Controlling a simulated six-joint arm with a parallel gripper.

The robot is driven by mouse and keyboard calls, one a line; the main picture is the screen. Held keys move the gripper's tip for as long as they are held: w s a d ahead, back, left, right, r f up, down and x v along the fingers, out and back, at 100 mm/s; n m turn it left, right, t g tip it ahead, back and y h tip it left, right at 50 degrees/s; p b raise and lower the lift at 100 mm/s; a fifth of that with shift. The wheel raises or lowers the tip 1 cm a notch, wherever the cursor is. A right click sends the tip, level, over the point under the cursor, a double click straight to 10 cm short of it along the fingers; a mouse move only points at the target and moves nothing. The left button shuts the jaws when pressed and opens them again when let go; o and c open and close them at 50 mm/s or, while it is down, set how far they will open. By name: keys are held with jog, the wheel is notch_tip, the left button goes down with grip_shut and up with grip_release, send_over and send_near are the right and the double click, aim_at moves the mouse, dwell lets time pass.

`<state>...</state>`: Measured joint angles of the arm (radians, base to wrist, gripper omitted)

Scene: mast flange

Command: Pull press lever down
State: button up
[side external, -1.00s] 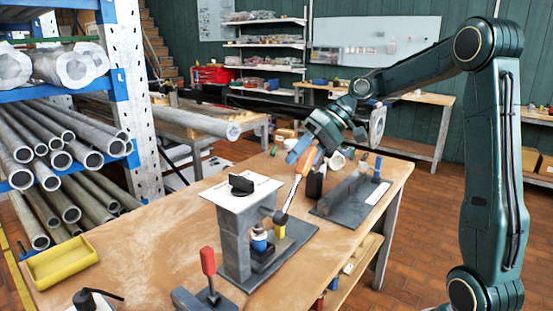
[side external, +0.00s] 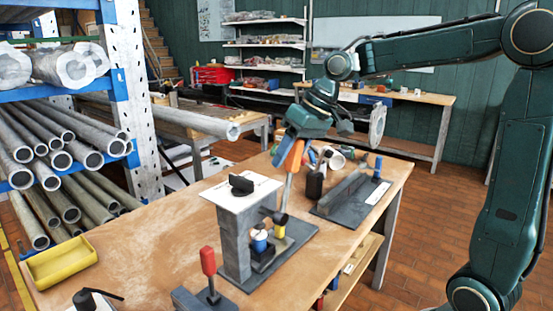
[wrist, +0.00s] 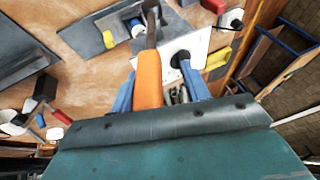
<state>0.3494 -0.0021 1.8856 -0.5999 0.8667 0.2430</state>
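The press (side external: 233,235) stands on the bench with a grey column, a white top plate and a dark base. Its lever rises steeply from a dark pivot, and its orange handle (side external: 293,156) is at the top, tilted slightly right. My gripper (side external: 288,155) is at the handle. In the wrist view the orange handle (wrist: 149,80) lies between my gripper's blue fingers (wrist: 156,92). The left finger is close to the handle, and a gap shows on the right side. Contact cannot be told. A white-topped blue part (side external: 259,241) and a yellow block (side external: 280,228) sit by the press column.
A red-handled clamp (side external: 209,264) stands at the bench's front. A yellow tray (side external: 61,262) is at the left. A dark plate fixture (side external: 350,200) with a blue-knobbed post lies right of the press. A pipe rack (side external: 142,100) stands at the left. Bare bench lies left of the press.

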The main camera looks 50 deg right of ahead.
jog(key=s+a+r+h, duration=0.1)
jog(key=a+r, duration=0.1)
jog(key=r, duration=0.4)
jog(key=s+a+r+h, duration=0.2)
jog(key=r, duration=0.5)
jog(key=shift+a+r+n, duration=0.15)
jog(key=shift+r+n, duration=0.1)
jog(key=shift+n, duration=0.05)
dwell(1.3)
jog(key=shift+w+a+f, duration=0.1)
jog(key=shift+w+a, duration=0.15)
jog(key=shift+a, duration=0.4)
jog(key=shift+s+a+h, duration=0.15)
jog(key=shift+a+h, duration=0.25)
jog(key=shift+a, duration=0.05)
jog(key=shift+s+a+f, duration=0.15)
jog(key=shift+s+a, duration=0.05)
jog(key=shift+a, duration=0.05)
jog(key=shift+s+a+f+h, duration=0.15)
jog(key=shift+s+a+h, duration=0.1)
jog(key=shift+s+a, duration=0.25)
jog(key=shift+s+a+f+h, duration=0.1)
jog(key=shift+s+a+h, duration=0.15)
jog(key=shift+s, duration=0.3)
